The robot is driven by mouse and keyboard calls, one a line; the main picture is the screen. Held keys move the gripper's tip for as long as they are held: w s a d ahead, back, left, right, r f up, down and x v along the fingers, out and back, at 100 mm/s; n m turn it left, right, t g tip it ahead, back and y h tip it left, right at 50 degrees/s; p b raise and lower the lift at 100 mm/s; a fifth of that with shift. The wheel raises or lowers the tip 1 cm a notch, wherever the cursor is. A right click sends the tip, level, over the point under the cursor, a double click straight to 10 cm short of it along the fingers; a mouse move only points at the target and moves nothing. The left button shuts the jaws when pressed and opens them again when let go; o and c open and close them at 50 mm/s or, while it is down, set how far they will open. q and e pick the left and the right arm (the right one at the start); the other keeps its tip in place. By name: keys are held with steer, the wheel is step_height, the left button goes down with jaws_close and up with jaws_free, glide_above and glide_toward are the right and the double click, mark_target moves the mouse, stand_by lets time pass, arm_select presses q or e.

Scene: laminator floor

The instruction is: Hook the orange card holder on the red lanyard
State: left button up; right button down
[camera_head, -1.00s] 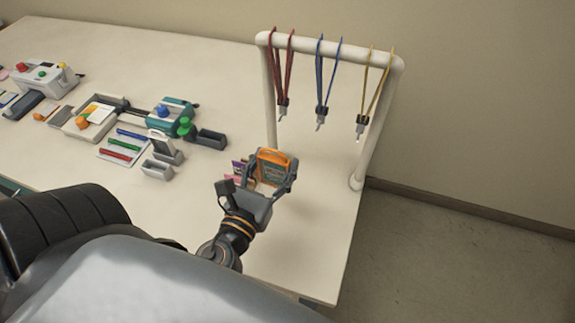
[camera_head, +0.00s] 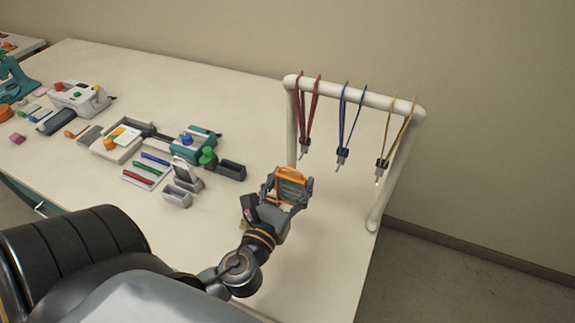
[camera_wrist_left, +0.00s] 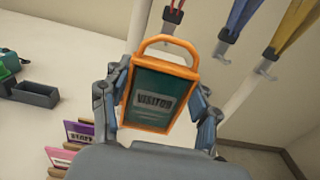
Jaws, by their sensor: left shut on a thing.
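The orange card holder (camera_head: 291,177) is held upright in my left gripper (camera_head: 287,190). In the left wrist view the orange card holder (camera_wrist_left: 160,88) shows a teal card reading "VISITOR" and a loop handle at its top; the fingers of my left gripper (camera_wrist_left: 158,100) close on its two sides. The red lanyard (camera_head: 308,115) hangs leftmost on a white rack, its metal hook pointing down, above and a little right of the holder. The red lanyard's clip (camera_wrist_left: 173,15) shows at the top of the left wrist view, apart from the holder's handle. My right gripper is not in view.
The white rack (camera_head: 360,97) also carries a blue lanyard (camera_head: 350,125) and a yellow lanyard (camera_head: 396,140). A purple card (camera_wrist_left: 80,132) lies at lower left in the wrist view. Trays, pens and small machines fill the table's left; its right edge is near the rack.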

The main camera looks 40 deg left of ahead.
arm_select(q)
steer(key=shift+f+p+x, duration=0.2)
steer(key=shift+x, duration=1.25)
steer(key=shift+f+p+x, duration=0.15)
steer(key=shift+f+x, duration=0.1)
steer(key=shift+x, duration=1.25)
steer(key=o, duration=1.2)
steer(key=v, duration=1.2)
